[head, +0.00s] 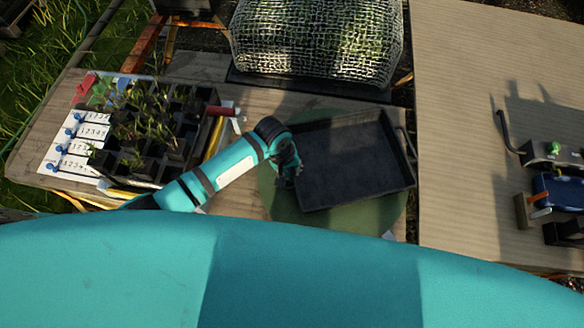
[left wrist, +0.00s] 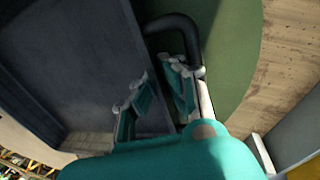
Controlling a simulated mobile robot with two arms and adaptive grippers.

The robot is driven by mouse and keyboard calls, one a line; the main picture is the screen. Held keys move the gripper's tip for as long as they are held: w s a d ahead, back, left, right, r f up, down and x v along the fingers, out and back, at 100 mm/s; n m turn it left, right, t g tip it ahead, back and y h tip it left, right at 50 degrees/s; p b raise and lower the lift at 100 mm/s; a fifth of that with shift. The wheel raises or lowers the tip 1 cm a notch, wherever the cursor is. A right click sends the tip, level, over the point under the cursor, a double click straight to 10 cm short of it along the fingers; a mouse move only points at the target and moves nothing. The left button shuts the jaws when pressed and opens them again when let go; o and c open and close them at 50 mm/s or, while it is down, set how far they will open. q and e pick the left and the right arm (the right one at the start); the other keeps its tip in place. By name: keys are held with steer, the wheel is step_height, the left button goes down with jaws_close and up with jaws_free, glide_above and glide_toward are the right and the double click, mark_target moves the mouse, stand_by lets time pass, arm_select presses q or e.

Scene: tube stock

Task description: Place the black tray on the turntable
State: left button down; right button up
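The black tray (head: 345,160) lies over the green round turntable (head: 285,208), slightly turned, and appears to rest on it. Green shows around its left and front sides. The tray also fills the left of the left wrist view (left wrist: 70,60), with its black handle (left wrist: 180,24) beside the green turntable surface (left wrist: 228,50). My left gripper (head: 290,176) is at the tray's left side. In the left wrist view its fingers (left wrist: 158,95) stand apart next to the handle, with dark tray wall showing between them. Part of the handle is hidden behind one finger. My right gripper is not in view.
A black seedling tray (head: 150,130) and a white numbered card (head: 75,140) are at left. A mesh-covered box (head: 318,40) stands behind the turntable. At right, a second table (head: 480,90) carries a blue item (head: 558,192) and several small tools; its middle is clear.

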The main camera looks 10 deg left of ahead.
arm_select(q)
steer(key=shift+f, duration=0.1)
steer(key=c, duration=1.5)
jaws_free()
steer(key=v, duration=1.2)
